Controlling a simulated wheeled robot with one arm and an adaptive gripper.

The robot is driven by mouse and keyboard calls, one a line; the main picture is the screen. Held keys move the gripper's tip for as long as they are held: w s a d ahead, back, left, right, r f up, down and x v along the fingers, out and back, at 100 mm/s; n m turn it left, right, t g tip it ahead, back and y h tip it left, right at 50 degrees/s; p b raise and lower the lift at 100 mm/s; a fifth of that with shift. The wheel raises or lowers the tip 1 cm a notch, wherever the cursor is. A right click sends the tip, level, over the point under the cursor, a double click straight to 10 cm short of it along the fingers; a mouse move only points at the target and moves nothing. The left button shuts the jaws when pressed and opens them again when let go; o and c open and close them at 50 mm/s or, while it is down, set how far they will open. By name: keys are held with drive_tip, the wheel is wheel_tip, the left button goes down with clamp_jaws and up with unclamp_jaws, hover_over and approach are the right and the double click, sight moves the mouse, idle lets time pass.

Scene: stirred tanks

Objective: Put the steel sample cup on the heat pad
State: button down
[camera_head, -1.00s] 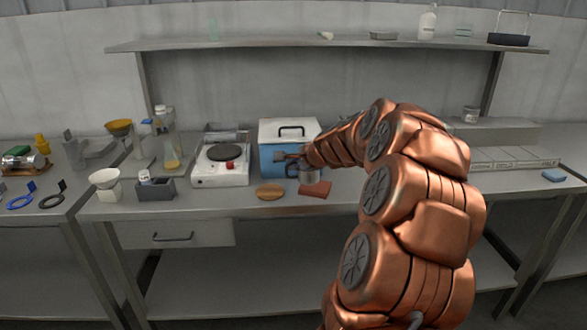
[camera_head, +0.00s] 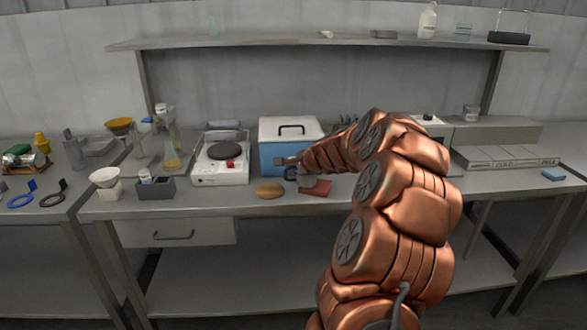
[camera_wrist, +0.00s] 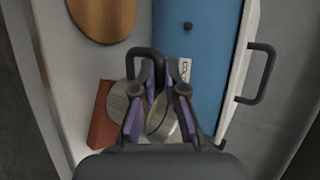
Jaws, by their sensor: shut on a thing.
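The steel sample cup (camera_wrist: 158,118) is a round grey metal vessel between and below my fingers in the wrist view. In the head view the cup (camera_head: 308,181) shows small, partly hidden by my arm. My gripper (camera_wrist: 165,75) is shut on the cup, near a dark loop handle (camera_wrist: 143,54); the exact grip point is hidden. A flat red-brown pad (camera_head: 316,189) lies close to the cup, and a round wooden-coloured disc (camera_head: 270,190) lies left of it. I cannot tell for certain which is the heat pad, or whether the cup touches the red-brown pad.
A blue box with a white lid (camera_head: 288,148) stands right behind my gripper. A white hotplate (camera_head: 221,162) is to its left. A grey holder (camera_head: 155,188) and glassware stand farther left. The bench front edge is close to the disc and the red-brown pad.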

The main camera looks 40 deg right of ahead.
drive_tip(key=shift+f, duration=0.15)
drive_tip(key=c, duration=1.2)
unclamp_jaws()
drive_tip(key=v, duration=1.2)
drive_tip(key=shift+a, duration=0.15)
